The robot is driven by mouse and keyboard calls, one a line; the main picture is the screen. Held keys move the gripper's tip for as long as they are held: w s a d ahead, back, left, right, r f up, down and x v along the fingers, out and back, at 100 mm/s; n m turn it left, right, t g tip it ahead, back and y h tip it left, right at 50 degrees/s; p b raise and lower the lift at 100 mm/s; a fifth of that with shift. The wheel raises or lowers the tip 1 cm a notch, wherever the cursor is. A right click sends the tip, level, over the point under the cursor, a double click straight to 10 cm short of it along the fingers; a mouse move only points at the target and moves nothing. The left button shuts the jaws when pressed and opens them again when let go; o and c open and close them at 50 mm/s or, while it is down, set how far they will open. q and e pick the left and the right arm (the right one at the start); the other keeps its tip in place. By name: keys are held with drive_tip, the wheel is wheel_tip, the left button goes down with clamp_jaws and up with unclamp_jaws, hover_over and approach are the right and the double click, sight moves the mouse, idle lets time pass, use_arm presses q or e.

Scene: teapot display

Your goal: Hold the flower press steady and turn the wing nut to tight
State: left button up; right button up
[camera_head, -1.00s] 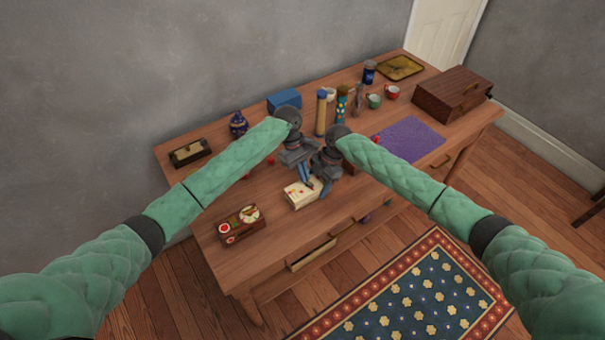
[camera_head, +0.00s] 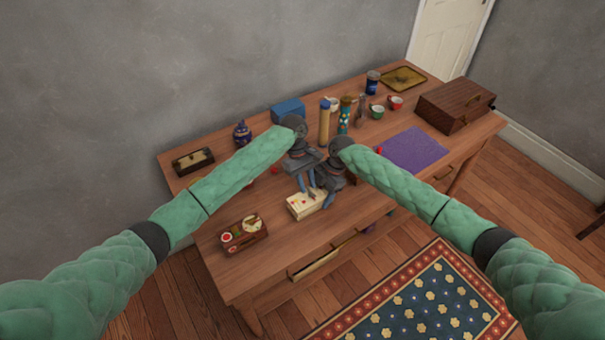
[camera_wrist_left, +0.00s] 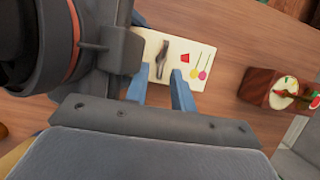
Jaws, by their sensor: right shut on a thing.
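The flower press (camera_head: 305,206) is a small cream block with red marks on top, lying on the wooden table near its front edge. In the left wrist view the press (camera_wrist_left: 205,52) shows printed flowers and a dark, long wing nut (camera_wrist_left: 162,58) on its top. My left gripper (camera_head: 308,188) is over the press from the left; its two blue fingers (camera_wrist_left: 160,92) are apart, with the wing nut just beyond their tips. My right gripper (camera_head: 326,194) is close beside it, shut at the right end of the press. Its exact contact is hidden in both views.
Bottles (camera_head: 325,122), a blue box (camera_head: 288,110) and cups (camera_head: 395,102) stand behind my grippers. A purple mat (camera_head: 412,150) lies to the right. A front drawer (camera_head: 315,262) is partly open.

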use_arm(q)
drive_tip(key=n, duration=0.1)
drive_tip(key=n+h, duration=0.1)
drive_tip(key=n, duration=0.1)
drive_tip(key=n+t, duration=0.1)
drive_tip(key=shift+s+a, duration=0.25)
drive_tip(key=shift+s, duration=0.15)
drive_tip(key=v, duration=1.2)
drive_tip(key=shift+s+a, duration=0.1)
